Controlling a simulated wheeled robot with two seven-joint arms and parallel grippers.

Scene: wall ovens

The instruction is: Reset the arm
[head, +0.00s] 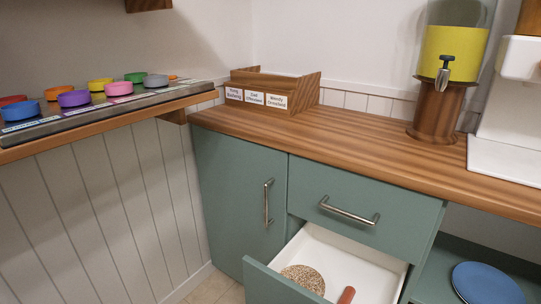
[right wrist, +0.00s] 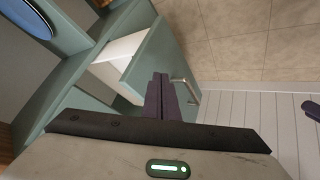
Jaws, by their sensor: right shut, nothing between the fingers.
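My right gripper (right wrist: 160,97) shows in the right wrist view with its dark fingers together and nothing between them. Behind the fingers in that picture is the open drawer (right wrist: 150,60) with its metal handle. I cannot tell whether the fingers touch it. Neither gripper shows in the head view. A small dark piece at the right edge of the right wrist view is too cut off to identify.
In the head view, the open lower drawer (head: 345,248) holds a speckled round thing (head: 303,278) and a reddish-brown stick (head: 346,295). The upper drawer (head: 360,200) and cabinet door (head: 235,200) are shut. A drink dispenser (head: 450,55) stands on the wooden counter (head: 360,135).

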